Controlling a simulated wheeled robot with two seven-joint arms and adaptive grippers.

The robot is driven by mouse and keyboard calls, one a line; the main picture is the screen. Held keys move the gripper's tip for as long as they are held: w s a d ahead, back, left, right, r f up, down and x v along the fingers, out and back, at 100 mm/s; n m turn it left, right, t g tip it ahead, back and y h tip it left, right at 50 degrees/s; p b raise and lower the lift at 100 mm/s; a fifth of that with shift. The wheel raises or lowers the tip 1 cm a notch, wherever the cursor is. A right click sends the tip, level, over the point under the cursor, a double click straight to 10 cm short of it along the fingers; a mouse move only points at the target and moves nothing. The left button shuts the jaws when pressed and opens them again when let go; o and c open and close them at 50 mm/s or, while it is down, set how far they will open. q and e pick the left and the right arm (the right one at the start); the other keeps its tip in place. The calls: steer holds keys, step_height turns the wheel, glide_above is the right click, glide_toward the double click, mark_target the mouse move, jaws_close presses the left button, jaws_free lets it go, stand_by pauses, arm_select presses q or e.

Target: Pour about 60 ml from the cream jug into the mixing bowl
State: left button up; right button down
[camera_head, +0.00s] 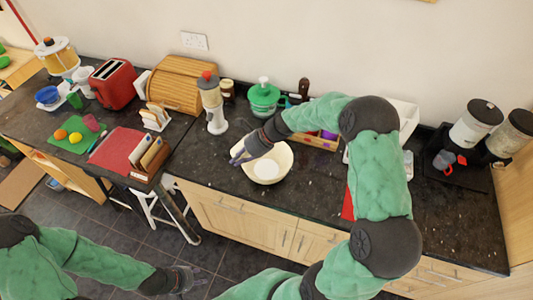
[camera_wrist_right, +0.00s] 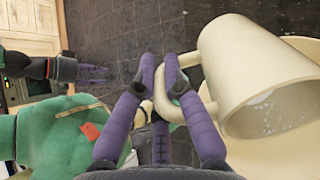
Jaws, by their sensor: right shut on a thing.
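The cream-coloured mixing bowl (camera_head: 287,170) stands on the dark counter with a white patch inside; I cannot tell whether that is liquid. In the right wrist view part of its pale wall (camera_wrist_right: 302,46) shows behind the jug. The cream jug (camera_wrist_right: 250,62) is at the right there, its mouth toward the lower right and a pale speckled surface inside. Its tilt is hard to judge and no stream shows. My right gripper (camera_wrist_right: 165,72) is shut on the jug's handle, at the bowl's left side in the head view (camera_head: 238,155). My left gripper (camera_head: 190,280) looks open and empty, low over the floor.
Coffee machines (camera_head: 475,125) are at the far right. Bare counter lies left of the bowl.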

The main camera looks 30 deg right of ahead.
steer(key=shift+a+r+h+p, duration=0.2)
steer(key=shift+r+h+p, duration=0.15)
steer(key=shift+p, duration=1.2)
steer(key=p, duration=0.3)
steer(key=shift+w+a+g+h, duration=0.1)
steer(key=shift+w+g+h, duration=0.05)
steer(key=shift+g+h, duration=0.25)
steer(key=shift+w+a+f+h+p, duration=0.1)
steer(key=shift+a+f+h+p, duration=0.15)
steer(key=shift+p, duration=0.35)
steer(key=shift+f, duration=0.1)
steer(key=a+f+g+h+p, duration=0.1)
steer(key=h, duration=0.1)
steer(key=w+a+f+m+g+h+p, duration=0.1)
steer(key=a+h+p, duration=0.1)
steer(key=w+a+f+h+p, duration=0.1)
steer(key=h, duration=0.1)
steer(key=shift+a+f+g, duration=0.15)
steer(key=shift+f+g, duration=0.05)
steer(key=shift+g, duration=0.2)
steer(key=shift+s, duration=0.1)
stand_by(0.7)
